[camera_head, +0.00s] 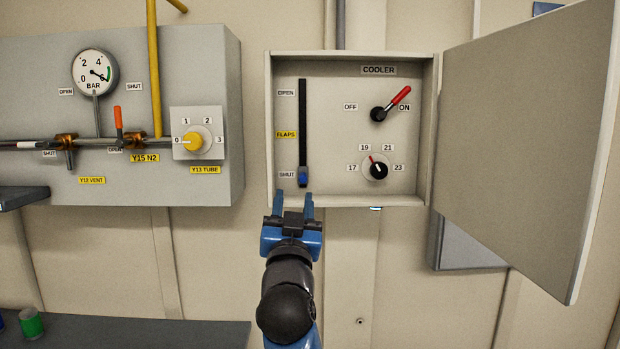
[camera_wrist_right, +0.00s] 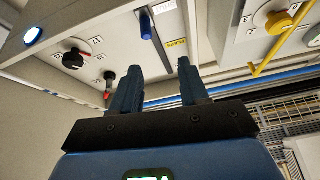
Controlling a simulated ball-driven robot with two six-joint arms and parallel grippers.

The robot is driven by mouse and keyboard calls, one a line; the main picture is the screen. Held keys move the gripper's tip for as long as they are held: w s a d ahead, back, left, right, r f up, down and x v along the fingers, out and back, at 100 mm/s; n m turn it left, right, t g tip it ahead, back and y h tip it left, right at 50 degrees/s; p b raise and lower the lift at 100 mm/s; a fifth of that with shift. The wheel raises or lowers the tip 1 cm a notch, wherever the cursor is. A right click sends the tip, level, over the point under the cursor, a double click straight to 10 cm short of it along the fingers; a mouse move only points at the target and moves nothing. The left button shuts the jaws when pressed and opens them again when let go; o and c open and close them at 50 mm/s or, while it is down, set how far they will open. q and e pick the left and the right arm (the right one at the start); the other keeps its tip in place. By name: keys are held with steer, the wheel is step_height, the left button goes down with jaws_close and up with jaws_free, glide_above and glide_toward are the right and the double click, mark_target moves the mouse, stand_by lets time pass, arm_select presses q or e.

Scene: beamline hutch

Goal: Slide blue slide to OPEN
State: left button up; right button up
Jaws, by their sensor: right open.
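The blue slide (camera_head: 303,180) is a small blue knob at the bottom of a dark vertical slot (camera_head: 303,120) inside the open cooler box (camera_head: 345,198). It stands beside the SHUT label (camera_head: 287,174); the OPEN label (camera_head: 286,93) is near the slot's top. My right gripper (camera_head: 293,204) points up at the box just below the slide, its two blue fingers open and apart. In the right wrist view the blue slide (camera_wrist_right: 146,26) shows ahead, between and beyond the open fingertips (camera_wrist_right: 158,74). Nothing is between the fingers. My left gripper is not in view.
The box door (camera_head: 525,140) hangs open to the right. Inside the box are a red-handled switch (camera_head: 399,97) at ON and a black dial (camera_head: 378,170). A gas panel (camera_head: 215,100) with gauge (camera_head: 95,71) and yellow knob (camera_head: 192,141) stands left. A green can (camera_head: 31,323) is lower left.

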mark_target(304, 181)
steer(key=shift+m+g+h, duration=0.5)
steer(key=shift+m+h, duration=0.1)
steer(key=shift+m, duration=0.2)
steer(key=p+x, duration=0.1)
steer(key=x, duration=0.2)
steer(key=f+p+x, duration=0.1)
steer(key=p+x, duration=0.1)
steer(key=x, duration=0.1)
steer(key=d+p+x, duration=0.1)
steer(key=x, duration=0.2)
steer(key=shift+w+f+p, duration=0.25)
steer(key=shift+w+p, duration=0.05)
steer(key=shift+p, duration=0.1)
steer(key=shift+p+x, duration=0.35)
steer(key=shift+x, duration=0.5)
steer(key=shift+a, duration=0.15)
steer(key=shift+w+f, duration=0.1)
jaws_close()
